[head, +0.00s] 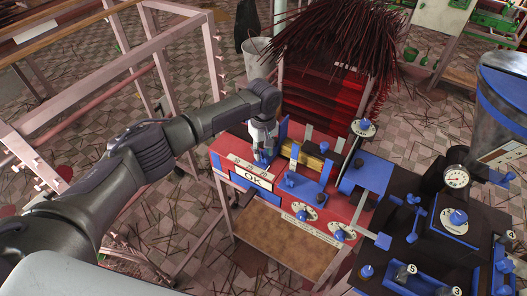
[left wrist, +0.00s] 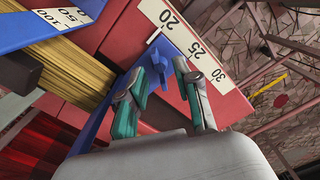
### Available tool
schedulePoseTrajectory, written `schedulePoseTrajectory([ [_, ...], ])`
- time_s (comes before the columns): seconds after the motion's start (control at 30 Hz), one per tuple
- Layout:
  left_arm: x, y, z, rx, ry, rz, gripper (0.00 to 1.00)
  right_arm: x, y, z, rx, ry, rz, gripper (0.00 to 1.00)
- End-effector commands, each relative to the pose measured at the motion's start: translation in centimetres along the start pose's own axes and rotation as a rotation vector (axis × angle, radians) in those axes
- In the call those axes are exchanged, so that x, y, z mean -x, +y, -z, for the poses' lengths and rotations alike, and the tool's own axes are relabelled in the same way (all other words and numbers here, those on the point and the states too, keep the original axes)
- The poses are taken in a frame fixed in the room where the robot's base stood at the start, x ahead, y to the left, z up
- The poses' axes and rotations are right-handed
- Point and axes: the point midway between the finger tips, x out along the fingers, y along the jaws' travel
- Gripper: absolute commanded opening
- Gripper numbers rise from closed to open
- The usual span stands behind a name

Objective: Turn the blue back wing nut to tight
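The fingers are apart; I cannot tell whether either touches the nut. In the head view my left gripper (head: 262,138) points down over the left end of the red machine (head: 225,148), with blue parts (head: 262,157) right under it. My right gripper is in neither view.
A blue upright plate (left wrist: 100,118) and a bundle of yellowish sticks (left wrist: 66,65) stand close beside the gripper. An "OK" display (head: 252,180) and dials (head: 303,212) are on the machine's front.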

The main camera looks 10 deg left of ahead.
Motion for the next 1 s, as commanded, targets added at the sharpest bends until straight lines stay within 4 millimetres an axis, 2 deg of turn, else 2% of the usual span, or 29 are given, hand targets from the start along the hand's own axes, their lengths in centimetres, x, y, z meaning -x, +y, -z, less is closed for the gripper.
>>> schedulePoseTrajectory([
  [0.17, -1.17, 0.01, -0.03, 0.0, 0.0, 0.0, 0.32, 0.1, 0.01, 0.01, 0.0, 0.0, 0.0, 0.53],
  [0.43, -1.32, 0.0, -0.04, -0.001, 0.0, 0.0, 0.32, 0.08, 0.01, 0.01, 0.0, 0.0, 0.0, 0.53],
  [0.63, -1.3, -0.01, -0.03, -0.001, 0.0, 0.0, 0.01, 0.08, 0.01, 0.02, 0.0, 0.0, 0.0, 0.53],
  [1.0, -1.26, -0.01, -0.04, -0.014, -0.001, 0.0, 0.0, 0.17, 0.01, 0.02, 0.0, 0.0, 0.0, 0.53],
])
